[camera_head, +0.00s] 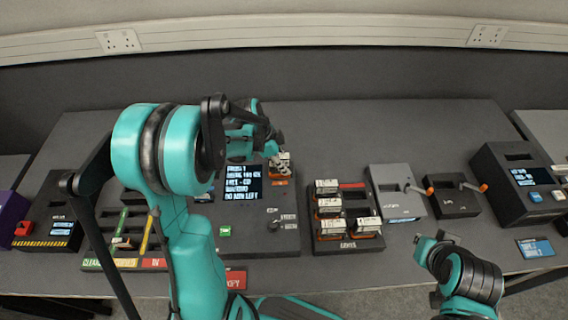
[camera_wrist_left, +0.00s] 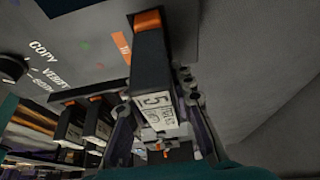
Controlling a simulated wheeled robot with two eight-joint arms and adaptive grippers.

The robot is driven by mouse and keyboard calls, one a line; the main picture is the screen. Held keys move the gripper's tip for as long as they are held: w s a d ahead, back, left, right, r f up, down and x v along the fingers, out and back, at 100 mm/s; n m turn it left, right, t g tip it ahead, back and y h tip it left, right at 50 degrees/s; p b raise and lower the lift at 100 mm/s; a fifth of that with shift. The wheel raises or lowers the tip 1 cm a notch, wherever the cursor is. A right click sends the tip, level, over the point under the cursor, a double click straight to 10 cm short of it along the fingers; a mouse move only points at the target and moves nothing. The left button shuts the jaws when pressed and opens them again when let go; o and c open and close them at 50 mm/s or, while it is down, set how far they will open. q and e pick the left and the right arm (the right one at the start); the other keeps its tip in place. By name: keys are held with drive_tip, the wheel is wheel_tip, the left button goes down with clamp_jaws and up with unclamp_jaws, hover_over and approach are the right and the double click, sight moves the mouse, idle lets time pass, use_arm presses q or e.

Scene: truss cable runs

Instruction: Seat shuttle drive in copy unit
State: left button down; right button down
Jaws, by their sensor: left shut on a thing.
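My left gripper (camera_head: 274,158) is shut on the shuttle drive (camera_head: 282,170), a dark block with a white label and an orange end. In the left wrist view the drive (camera_wrist_left: 153,85) sits between the finger links, its orange end against or just at a dark opening in the copy unit's grey face. I cannot tell how deep it is. The copy unit (camera_head: 258,235) has a lit text screen and shows in the left wrist view (camera_wrist_left: 85,25) with "COPY" lettering. My right gripper (camera_head: 436,246) is low at the right, over the table's front; its fingers are unclear.
A rack (camera_head: 342,245) with several labelled drives stands right of the copy unit. Beyond it are a grey box (camera_head: 396,192) and a black box (camera_head: 452,196) with orange-handled levers. A unit with a screen (camera_head: 515,185) stands far right. Coloured-label trays (camera_head: 125,235) lie left.

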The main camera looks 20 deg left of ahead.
sight(287, 156)
use_arm(q)
drive_tip(key=shift+f+b, duration=0.45)
drive_tip(key=shift+f, duration=0.1)
drive_tip(key=c, duration=0.9)
unclamp_jaws()
drive_tip(key=shift+r, duration=0.15)
drive_tip(key=shift+r+p, duration=2.8)
drive_tip(key=shift+r, duration=0.85)
drive_tip(key=shift+s+f, duration=0.1)
drive_tip(key=shift+s, duration=0.05)
